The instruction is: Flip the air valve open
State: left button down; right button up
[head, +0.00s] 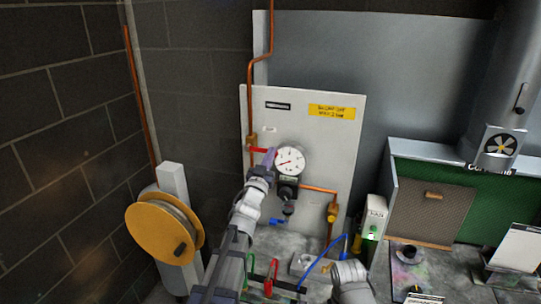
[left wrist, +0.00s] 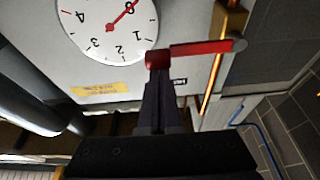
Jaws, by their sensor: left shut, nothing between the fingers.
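The air valve (head: 251,140) is a brass body on the vertical copper pipe at the left edge of the pale panel. Its red lever (head: 257,150) lies sideways across the pipe, pointing right. In the left wrist view the red lever (left wrist: 203,48) runs from the brass valve body (left wrist: 232,20) to a red end at my fingertips. My left gripper (head: 269,159) is shut with nothing between its fingers; its tips are at the lever's free end, and I cannot tell if they touch. It also shows in the left wrist view (left wrist: 160,85).
A round white gauge (head: 290,160) sits just right of my left gripper, above a dark regulator (head: 287,188). A yellow hose reel (head: 164,228) stands at the left. A blue hose (head: 318,266) and red-handled clamp (head: 272,272) are on the bench below.

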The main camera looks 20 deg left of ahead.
pick_arm(q)
jog(key=shift+f+m, duration=0.35)
jog(key=shift+m, duration=0.25)
jog(key=a+f+m+g+h+b, duration=0.3)
jog(key=a+f+m, duration=0.6)
jog(key=m, duration=1.1)
jog(key=shift+w+f+m+g+h+b, duration=0.15)
jog(key=shift+f+m+g+h+b, duration=0.2)
jog(key=shift+f+g+h, duration=0.6)
jog(key=shift+r, duration=0.15)
jog(key=shift+d, duration=0.15)
